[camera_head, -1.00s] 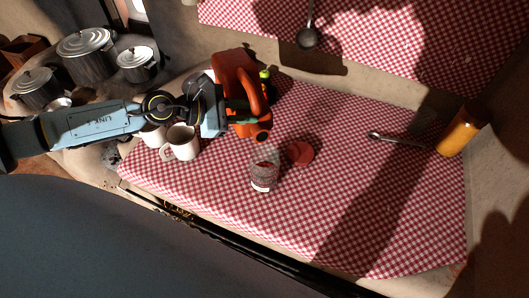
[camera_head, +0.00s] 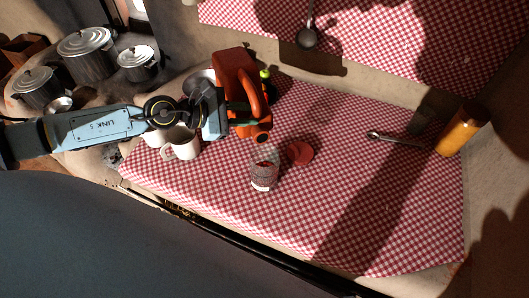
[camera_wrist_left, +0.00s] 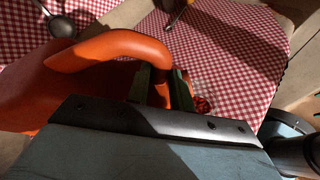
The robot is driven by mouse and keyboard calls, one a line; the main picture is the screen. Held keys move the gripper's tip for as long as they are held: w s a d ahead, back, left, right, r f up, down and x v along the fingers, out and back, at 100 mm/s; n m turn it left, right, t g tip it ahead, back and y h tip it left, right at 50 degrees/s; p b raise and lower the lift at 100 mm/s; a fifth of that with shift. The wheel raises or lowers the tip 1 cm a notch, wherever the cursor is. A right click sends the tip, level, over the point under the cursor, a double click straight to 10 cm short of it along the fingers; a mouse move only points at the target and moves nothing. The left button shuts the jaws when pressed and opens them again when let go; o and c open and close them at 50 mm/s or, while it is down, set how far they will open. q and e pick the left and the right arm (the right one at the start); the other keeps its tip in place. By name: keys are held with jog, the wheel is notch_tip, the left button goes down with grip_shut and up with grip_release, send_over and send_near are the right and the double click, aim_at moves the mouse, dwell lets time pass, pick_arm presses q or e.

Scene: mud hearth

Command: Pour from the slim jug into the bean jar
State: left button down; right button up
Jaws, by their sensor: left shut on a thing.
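The slim jug, orange-red (camera_head: 232,64), is above the back left of the checked cloth, tilted with its spout low and towards the jar. My left gripper (camera_head: 238,108) is shut on its handle. In the left wrist view the jug's handle (camera_wrist_left: 112,47) arches beside the green fingers of the gripper (camera_wrist_left: 160,86). The bean jar (camera_head: 264,172), clear glass and open, stands upright on the cloth, just below the spout in the picture. I cannot tell whether anything flows. My right gripper is not in view.
A red lid (camera_head: 300,153) lies right of the jar. White mugs (camera_head: 181,144) stand to its left, by my forearm. An orange container (camera_head: 461,130) and a spoon (camera_head: 395,138) are at the right. Lidded pots (camera_head: 86,52) are at the back left. The front right cloth is clear.

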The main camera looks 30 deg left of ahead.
pick_arm(q)
jog(key=shift+d+m+p, duration=0.15)
jog(key=shift+m+p, duration=0.25)
jog(key=shift+p, duration=0.4)
dwell(0.8)
jog(key=shift+s+d+r+m+t+y+p, duration=0.2)
jog(key=shift+s+d+m+t+y+p, duration=0.25)
jog(key=shift+p, duration=2)
dwell(0.5)
jog(key=shift+s+d+f+m+t+y+p, duration=0.15)
jog(key=shift+f+m+t+y+p, duration=0.15)
jog(key=shift+p, duration=0.4)
jog(key=shift+s+d+f+m+t+y+p, duration=0.15)
jog(key=shift+f+m+p, duration=0.2)
jog(key=shift+p, duration=0.3)
dwell(1.7)
